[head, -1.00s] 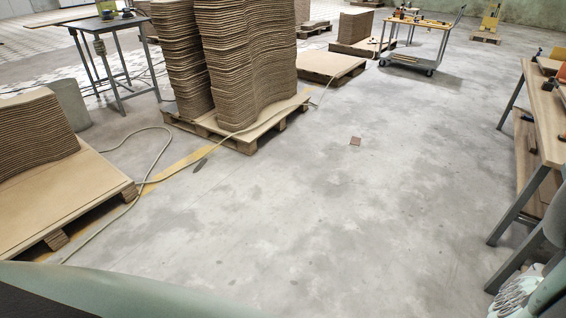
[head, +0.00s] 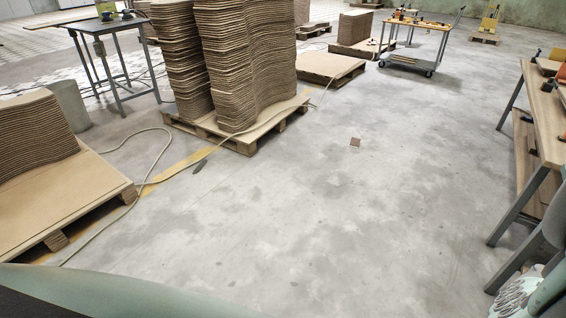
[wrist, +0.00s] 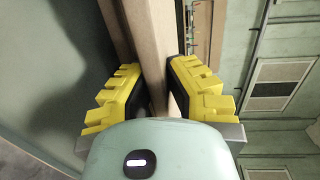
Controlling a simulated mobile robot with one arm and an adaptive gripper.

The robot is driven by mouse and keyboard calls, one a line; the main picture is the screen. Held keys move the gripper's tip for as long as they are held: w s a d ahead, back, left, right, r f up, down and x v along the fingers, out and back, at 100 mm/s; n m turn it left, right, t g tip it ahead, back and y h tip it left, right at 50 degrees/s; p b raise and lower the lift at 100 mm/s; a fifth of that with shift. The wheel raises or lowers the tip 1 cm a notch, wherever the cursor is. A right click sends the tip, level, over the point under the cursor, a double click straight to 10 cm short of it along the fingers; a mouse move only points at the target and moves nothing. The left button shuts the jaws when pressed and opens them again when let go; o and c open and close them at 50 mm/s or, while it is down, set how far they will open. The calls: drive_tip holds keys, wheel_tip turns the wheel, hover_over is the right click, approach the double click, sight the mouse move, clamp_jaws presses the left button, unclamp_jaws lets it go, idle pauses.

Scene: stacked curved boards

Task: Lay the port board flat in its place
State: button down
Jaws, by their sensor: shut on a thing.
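In the wrist view, my gripper (wrist: 158,80) has its two yellow stepped fingers shut on a long, pale brown board (wrist: 150,45), seen edge-on. The board runs up between the fingers and out of the top of the picture, and its lower part is hidden behind the gripper body. No mark on it shows, but it is the only board in the jaws, so I take it as the port board. My gripper and this board do not show in the head view. I cannot tell which place is the board's own.
Two tall stacks of wavy boards (head: 240,60) stand on a pallet (head: 240,142). A lower curved stack (head: 35,135) sits on a pallet (head: 70,205) at left. A cable (head: 165,155) crosses the floor there. A workbench (head: 545,115) stands at right.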

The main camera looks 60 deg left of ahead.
drive_tip(key=shift+r+p, duration=0.6)
idle(0.7)
drive_tip(key=shift+r+p, duration=2.15)
drive_tip(key=shift+r, duration=0.35)
